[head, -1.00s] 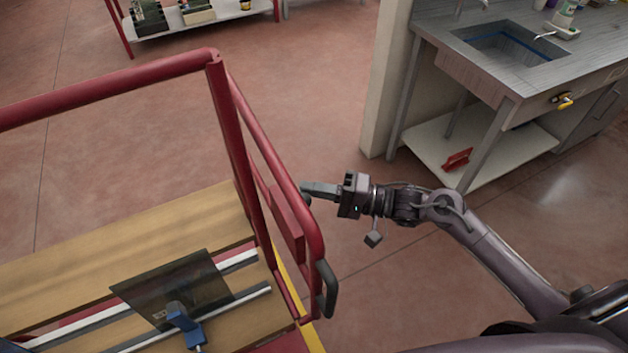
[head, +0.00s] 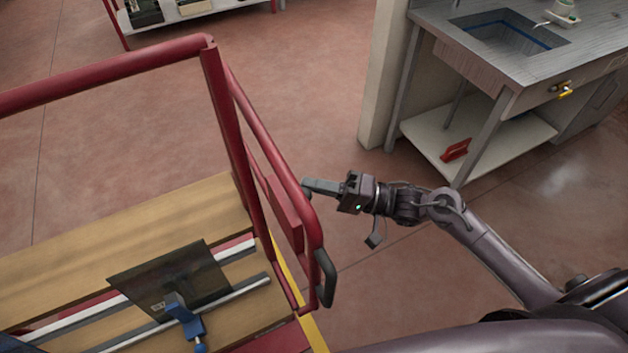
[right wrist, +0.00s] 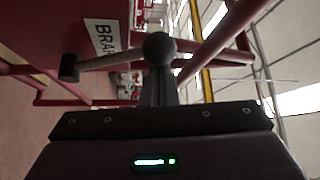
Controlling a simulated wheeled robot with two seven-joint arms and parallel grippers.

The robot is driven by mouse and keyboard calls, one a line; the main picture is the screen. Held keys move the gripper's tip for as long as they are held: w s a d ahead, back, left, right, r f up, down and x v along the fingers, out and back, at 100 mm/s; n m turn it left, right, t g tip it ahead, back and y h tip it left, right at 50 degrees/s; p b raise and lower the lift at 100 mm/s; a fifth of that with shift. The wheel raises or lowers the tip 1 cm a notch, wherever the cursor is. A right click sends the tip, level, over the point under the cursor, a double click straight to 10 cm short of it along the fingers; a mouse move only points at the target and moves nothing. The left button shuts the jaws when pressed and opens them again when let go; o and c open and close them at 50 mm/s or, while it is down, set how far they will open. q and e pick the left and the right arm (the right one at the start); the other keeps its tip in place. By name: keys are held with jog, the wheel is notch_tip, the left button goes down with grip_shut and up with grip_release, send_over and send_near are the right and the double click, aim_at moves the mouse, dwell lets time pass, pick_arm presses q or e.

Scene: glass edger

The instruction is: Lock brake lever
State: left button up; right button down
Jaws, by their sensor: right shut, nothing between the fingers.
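The brake lever is a grey rod (right wrist: 112,61) with a dark round knob (right wrist: 158,47), in the right wrist view. Its other end meets a black cylinder (right wrist: 69,69) by the red panel with a white label (right wrist: 103,38) reading "BRA…". My right gripper (head: 308,187) is shut and empty beside the outer side of the red cart rail. In the right wrist view its fingers (right wrist: 158,86) point at the knob and overlap its lower edge; I cannot tell whether they touch. In the head view the lever is mostly hidden. My left gripper is not in view.
The red cart frame (head: 228,110) stands close left of the gripper, with a black handle (head: 326,279). A dark glass sheet (head: 200,270) and blue clamp (head: 186,318) sit on its wooden deck. A sink bench (head: 430,75) stands right. Floor behind the gripper is clear.

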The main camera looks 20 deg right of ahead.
pick_arm(q)
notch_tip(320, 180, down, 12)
jog(key=b, duration=1.2)
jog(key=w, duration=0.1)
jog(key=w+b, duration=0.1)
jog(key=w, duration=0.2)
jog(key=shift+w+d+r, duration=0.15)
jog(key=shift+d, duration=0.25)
pick_arm(e)
jog(key=s+d+f+n+g+y, duration=0.1)
jog(key=s+f+n+g+y, duration=0.4)
jog(key=n, duration=0.7)
jog(key=shift+s+f+n+y, duration=0.3)
jog(key=shift+s+f+y, duration=0.25)
jog(key=shift+f+y, duration=0.2)
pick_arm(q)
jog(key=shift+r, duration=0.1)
pick_arm(e)
jog(key=shift+r, duration=0.15)
